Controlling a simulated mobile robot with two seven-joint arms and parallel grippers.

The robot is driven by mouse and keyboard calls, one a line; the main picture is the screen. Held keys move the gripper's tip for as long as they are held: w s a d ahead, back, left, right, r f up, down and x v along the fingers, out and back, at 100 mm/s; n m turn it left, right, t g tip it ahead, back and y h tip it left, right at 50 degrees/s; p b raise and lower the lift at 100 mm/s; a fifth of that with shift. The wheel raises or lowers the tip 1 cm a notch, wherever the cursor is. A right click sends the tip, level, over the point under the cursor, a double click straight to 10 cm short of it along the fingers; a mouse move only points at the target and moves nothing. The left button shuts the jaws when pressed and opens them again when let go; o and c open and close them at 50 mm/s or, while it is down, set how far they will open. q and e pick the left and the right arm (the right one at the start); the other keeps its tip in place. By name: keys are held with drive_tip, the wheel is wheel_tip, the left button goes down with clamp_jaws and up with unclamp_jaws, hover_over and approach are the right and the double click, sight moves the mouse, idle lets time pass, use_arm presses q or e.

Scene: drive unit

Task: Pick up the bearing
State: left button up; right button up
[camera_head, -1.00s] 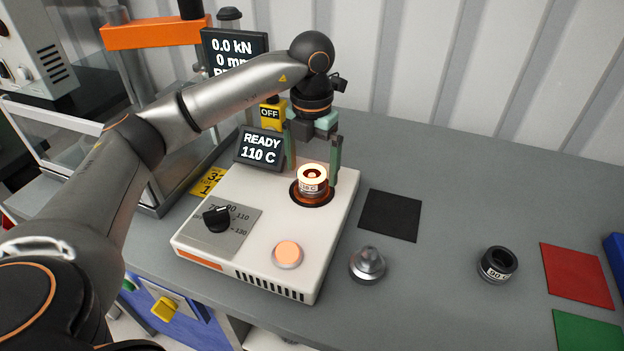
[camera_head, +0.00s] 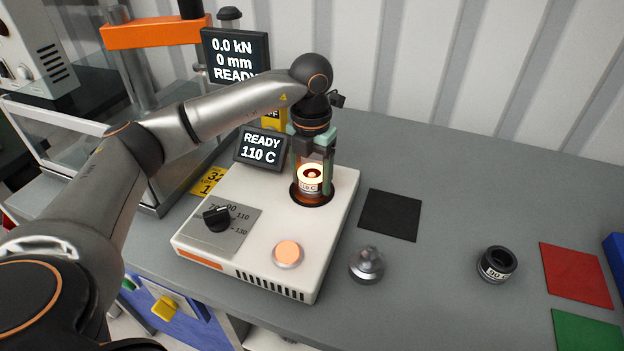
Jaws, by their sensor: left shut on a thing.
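The bearing (camera_head: 311,179) is a small ring glowing orange at the top, with a pale printed band. It sits upright on the round dark spot of the white heater (camera_head: 250,262), whose display (camera_head: 262,149) reads READY 110 C. My left gripper (camera_head: 311,181) points down from above, with its green fingers on either side of the bearing, shut on it. The bearing shows no clear gap from the heater. My right gripper is not in view.
A black ring (camera_head: 497,264) with a white label and a metal cone-shaped part (camera_head: 367,264) stand on the grey bench. A black mat (camera_head: 390,215), a red mat (camera_head: 576,275) and a green mat (camera_head: 585,332) lie there. A press (camera_head: 160,35) stands at the back left.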

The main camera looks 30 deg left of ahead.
use_arm(q)
drive_tip(key=c, duration=0.4)
drive_tip(key=shift+o, duration=0.2)
drive_tip(key=shift+r, duration=0.15)
